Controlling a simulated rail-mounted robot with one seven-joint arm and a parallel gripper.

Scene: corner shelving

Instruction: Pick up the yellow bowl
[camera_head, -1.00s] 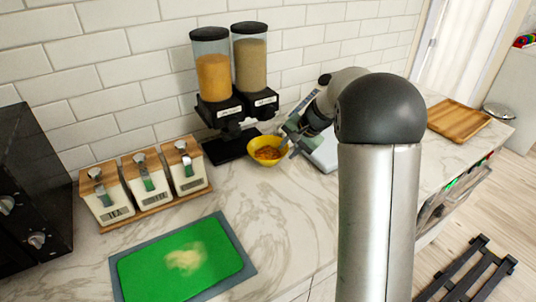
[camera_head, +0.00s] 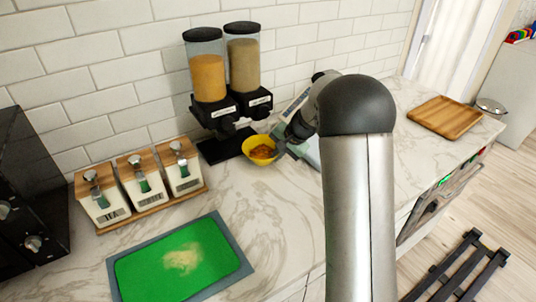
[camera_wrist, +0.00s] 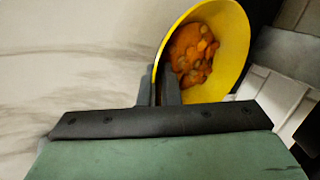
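The yellow bowl (camera_head: 262,155) is on the marble counter, just right of the dispenser base, with orange-brown food inside. My gripper (camera_head: 284,150) is at the bowl's right side in the head view, partly hidden by my arm. In the wrist view the bowl (camera_wrist: 235,48) fills the upper right. There my gripper's two dark fingers (camera_wrist: 158,78) are close together at the bowl's near rim, one outside the wall and one inside, with the rim between them. The bowl's underside is hidden.
Two dispensers (camera_head: 205,70) stand behind the bowl against the tiled wall. A pale device (camera_head: 311,151) lies partly behind my arm. Labelled canisters (camera_head: 143,188) stand left, a green cutting board (camera_head: 160,272) lies in front, and a wooden tray (camera_head: 445,116) lies right. Counter between is clear.

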